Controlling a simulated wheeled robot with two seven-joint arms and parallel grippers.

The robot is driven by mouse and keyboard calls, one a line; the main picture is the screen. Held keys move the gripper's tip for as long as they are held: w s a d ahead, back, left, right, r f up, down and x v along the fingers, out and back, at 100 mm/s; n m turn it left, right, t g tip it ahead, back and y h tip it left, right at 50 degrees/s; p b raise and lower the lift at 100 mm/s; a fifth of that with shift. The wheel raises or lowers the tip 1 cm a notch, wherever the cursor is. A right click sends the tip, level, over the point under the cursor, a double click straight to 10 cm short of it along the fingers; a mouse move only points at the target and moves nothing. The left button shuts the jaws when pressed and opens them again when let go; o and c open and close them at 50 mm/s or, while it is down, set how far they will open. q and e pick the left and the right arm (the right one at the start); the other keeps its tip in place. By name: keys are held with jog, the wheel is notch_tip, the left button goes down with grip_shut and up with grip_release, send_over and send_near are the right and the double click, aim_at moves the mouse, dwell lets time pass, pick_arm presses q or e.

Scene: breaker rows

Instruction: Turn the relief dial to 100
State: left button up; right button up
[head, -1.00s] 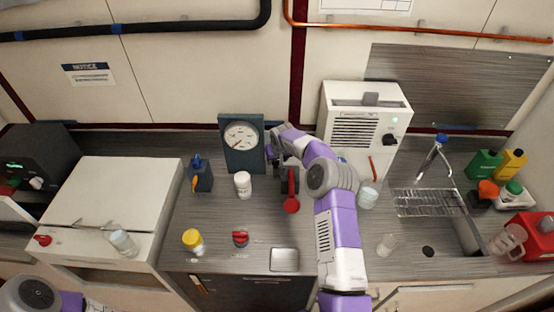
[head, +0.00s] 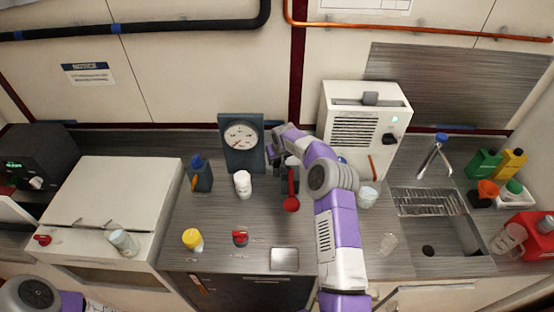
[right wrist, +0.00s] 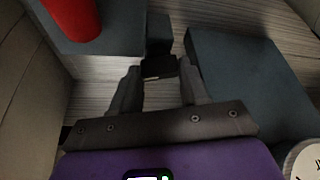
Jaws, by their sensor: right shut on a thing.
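A white-faced gauge (head: 240,136) with a red needle is on an upright blue-grey panel at the back of the counter. It also shows at the lower right corner of the right wrist view (right wrist: 306,162). My right gripper (head: 274,154) is just right of the panel, partly hidden by my own wrist. In the right wrist view its fingers (right wrist: 159,82) are shut on a small dark knob (right wrist: 159,66) between blue-grey blocks. I cannot read any number on the knob. Only a piece of my left arm shows at the lower left; its gripper is out of view.
A red-ended lever (head: 291,203) stands close below my right wrist. A white vented box (head: 360,125) stands right.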

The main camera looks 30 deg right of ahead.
jog(key=n+y, duration=0.1)
jog(key=n, duration=0.1)
jog(key=n+y+b, duration=0.1)
jog(key=n, duration=0.2)
jog(key=shift+d+f+n, duration=0.1)
jog(key=shift+d+n, duration=0.05)
jog(key=shift+n, duration=0.15)
jog(key=shift+n+y+b, duration=0.3)
jog(key=shift+n+y, duration=0.1)
jog(key=shift+n, duration=0.5)
jog(key=shift+d+n+g+y, duration=0.15)
jog(key=shift+n+g+y, duration=0.2)
jog(key=shift+n, duration=0.85)
jog(key=o, duration=0.8)
